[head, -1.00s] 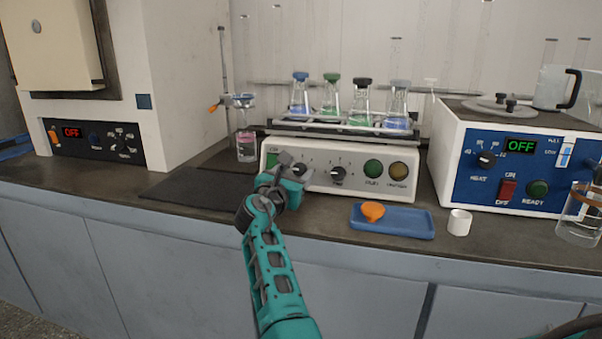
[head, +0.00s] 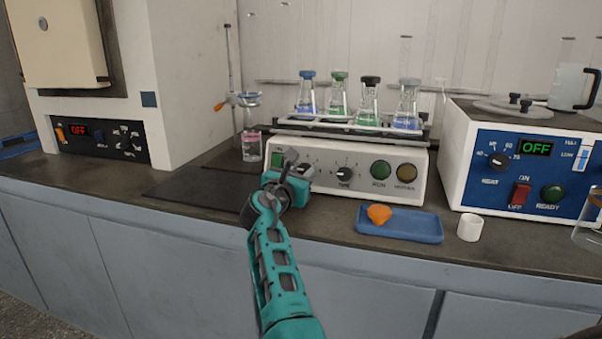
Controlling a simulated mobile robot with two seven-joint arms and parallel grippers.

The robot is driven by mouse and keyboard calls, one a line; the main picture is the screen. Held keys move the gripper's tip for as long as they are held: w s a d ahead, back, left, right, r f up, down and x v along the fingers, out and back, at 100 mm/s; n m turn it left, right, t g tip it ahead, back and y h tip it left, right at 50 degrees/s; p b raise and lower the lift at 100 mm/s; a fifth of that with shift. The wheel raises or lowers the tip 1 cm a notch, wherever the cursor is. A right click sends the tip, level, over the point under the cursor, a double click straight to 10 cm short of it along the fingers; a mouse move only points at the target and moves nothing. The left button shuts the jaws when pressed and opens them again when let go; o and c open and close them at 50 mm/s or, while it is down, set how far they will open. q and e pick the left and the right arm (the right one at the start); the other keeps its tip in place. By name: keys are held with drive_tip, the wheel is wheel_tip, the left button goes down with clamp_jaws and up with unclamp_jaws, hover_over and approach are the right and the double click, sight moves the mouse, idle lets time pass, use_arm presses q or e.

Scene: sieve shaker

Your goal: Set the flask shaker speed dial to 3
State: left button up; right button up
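The flask shaker (head: 330,188) is a pale box on the bench with several stoppered flasks of coloured liquid in a rack on top. A second dial (head: 305,171) at the left of the panel is mostly hidden by my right gripper (head: 297,163). The gripper is at that dial, fingers toward the panel; whether it touches or grips the dial is unclear. My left gripper is not in view.
A blue tray (head: 400,233) with an orange piece and a white cup (head: 470,228) stand in front of the shaker. A blue-fronted heater unit (head: 530,170) is at right. A dark mat (head: 200,190) and a clear beaker (head: 252,147) are at left.

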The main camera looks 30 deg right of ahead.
drive_tip(key=c, duration=0.6)
drive_tip(key=shift+o, duration=0.2)
